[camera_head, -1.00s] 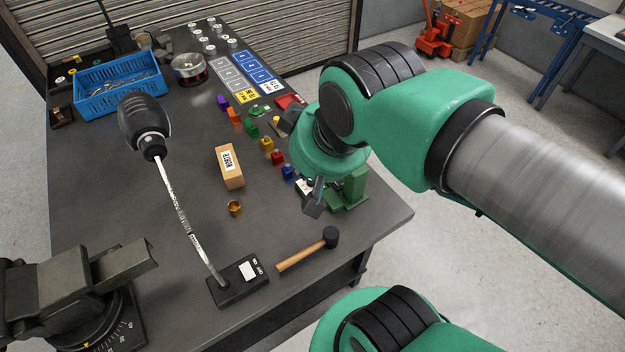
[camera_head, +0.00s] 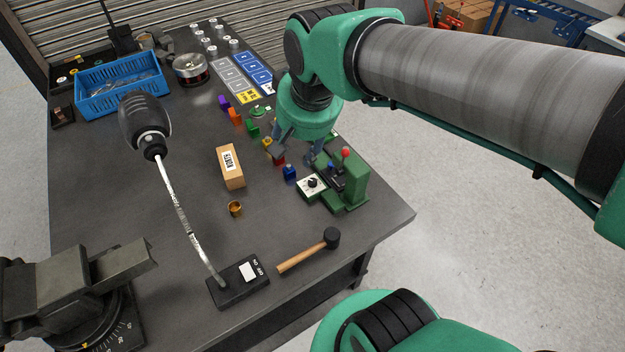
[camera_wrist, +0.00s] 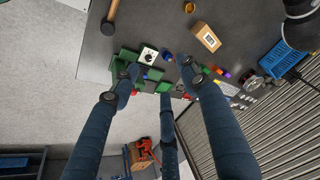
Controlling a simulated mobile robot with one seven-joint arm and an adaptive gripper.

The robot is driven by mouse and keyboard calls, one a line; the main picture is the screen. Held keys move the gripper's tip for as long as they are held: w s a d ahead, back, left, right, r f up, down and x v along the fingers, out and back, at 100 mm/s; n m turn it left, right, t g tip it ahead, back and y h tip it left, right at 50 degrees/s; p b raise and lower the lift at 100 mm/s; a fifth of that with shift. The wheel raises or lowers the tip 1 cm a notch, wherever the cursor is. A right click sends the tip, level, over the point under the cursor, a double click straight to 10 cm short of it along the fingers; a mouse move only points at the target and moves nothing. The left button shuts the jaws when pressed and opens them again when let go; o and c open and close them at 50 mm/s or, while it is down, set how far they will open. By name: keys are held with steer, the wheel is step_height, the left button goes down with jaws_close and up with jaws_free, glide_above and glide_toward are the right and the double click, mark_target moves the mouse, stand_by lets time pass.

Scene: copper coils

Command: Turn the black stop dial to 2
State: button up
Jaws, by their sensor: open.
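The black stop dial (camera_head: 312,183) sits on a white plate at the front left of a small green machine (camera_head: 350,188) near the table's right edge. The dial also shows in the wrist view (camera_wrist: 148,56), but its setting is too small to read. My gripper (camera_head: 296,150) is open, pointing down above the table, behind the dial and apart from it. In the wrist view my gripper's spread fingers (camera_wrist: 160,74) hold nothing, and the dial lies just beyond them, near the upper middle.
A red-knobbed lever (camera_head: 345,153) rises from the green machine. Small coloured blocks, including a blue one (camera_head: 290,173), stand close to my gripper. A cardboard-coloured box (camera_head: 230,167), a brass cup (camera_head: 235,208) and a mallet (camera_head: 310,250) lie nearby.

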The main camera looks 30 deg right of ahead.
steer(key=w+d+f+m+g+b, duration=0.1)
steer(key=w+d+f+m, duration=0.25)
steer(key=w+f, duration=0.25)
steer(key=w+d+f+m+g, duration=0.1)
steer(key=w+d+f+m, duration=0.25)
steer(key=w+f, duration=0.2)
steer(key=m+g+b, duration=0.2)
steer(key=m, duration=0.2)
glide_above(313, 180)
step_height(313, 180, down, 16)
steer(key=shift+a, duration=0.1)
steer(key=shift+f, duration=0.2)
step_height(313, 180, down, 14)
steer(key=b, duration=0.2)
steer(key=shift+r+b, duration=0.25)
steer(key=shift+b, duration=0.05)
jaws_close()
